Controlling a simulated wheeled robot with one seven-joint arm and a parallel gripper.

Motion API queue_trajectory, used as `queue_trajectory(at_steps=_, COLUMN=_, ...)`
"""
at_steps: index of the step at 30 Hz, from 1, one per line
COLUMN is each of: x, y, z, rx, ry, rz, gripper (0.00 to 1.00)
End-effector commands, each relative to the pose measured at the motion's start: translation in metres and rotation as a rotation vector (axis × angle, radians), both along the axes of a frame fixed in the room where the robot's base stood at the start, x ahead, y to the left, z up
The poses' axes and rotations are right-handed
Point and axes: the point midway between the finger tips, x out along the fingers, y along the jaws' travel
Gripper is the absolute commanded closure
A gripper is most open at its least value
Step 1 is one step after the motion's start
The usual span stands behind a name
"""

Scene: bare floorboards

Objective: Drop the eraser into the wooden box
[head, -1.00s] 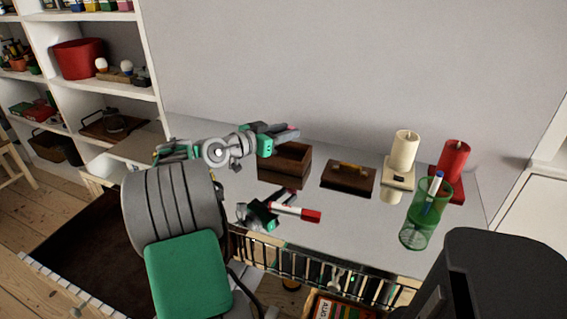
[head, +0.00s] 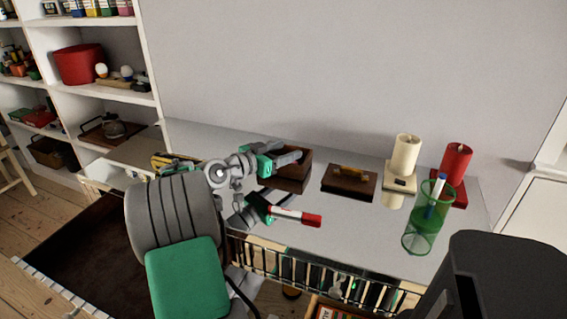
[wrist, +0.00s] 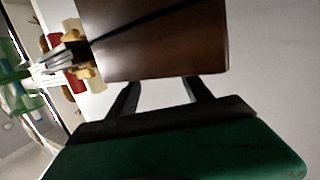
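The wooden box (head: 293,184) is dark brown and open, on the glossy grey tabletop. My gripper (head: 297,156) reaches in from the left, its fingers over the box opening. In the wrist view the box (wrist: 160,45) fills the top middle. My two dark fingers (wrist: 160,86) stand apart, with pale surface between them; their tips are cut off at the box's edge.
A dark brown case with a brass handle (head: 348,183) stands right of the box. Farther right are a cream candle (head: 406,149), a red candle (head: 457,157) and a green mesh cup (head: 425,220).

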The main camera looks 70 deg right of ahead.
Motion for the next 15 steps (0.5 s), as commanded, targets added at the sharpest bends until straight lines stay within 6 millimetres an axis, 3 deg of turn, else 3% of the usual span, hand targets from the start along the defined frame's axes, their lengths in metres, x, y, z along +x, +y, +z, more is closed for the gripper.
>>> queue_trajectory(at_steps=8, x=0.002, y=0.002, z=0.0, rx=0.0, ry=0.0, rz=0.001, gripper=0.41)
queue_trajectory(at_steps=15, x=0.024, y=0.037, z=0.007, rx=0.0, ry=0.0, rz=0.006, gripper=0.41)
